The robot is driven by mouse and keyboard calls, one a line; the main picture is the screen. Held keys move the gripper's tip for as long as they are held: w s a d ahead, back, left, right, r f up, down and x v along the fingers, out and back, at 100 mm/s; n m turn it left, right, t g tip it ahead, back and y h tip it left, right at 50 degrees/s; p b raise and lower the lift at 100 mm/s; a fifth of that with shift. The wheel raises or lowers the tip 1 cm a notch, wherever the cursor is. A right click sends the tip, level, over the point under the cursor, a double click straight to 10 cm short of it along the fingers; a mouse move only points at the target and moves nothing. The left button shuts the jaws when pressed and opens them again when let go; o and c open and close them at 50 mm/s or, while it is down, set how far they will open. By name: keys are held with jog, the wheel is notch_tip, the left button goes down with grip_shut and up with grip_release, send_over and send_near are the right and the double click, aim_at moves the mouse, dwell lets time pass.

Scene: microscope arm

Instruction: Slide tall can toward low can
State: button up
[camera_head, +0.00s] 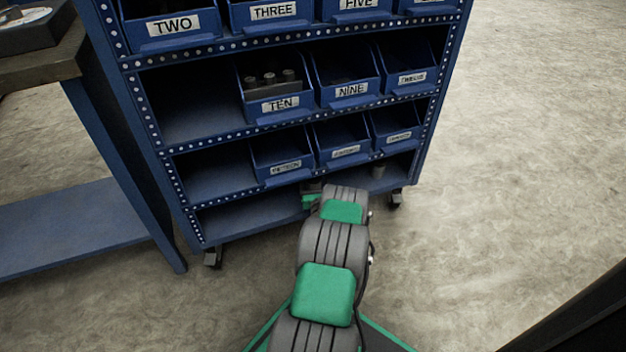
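Blue labelled bins fill much of the upper shelves; bin TEN (275,103) holds several grey cylindrical parts. The rack stands on casters (395,199). A blue workbench (128,160) is close on the left. The floor (520,150) to the right is clear.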

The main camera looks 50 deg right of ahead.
jog(key=c, duration=1.5)
jog(key=shift+c, duration=0.2)
jog(key=shift+w+d, duration=0.1)
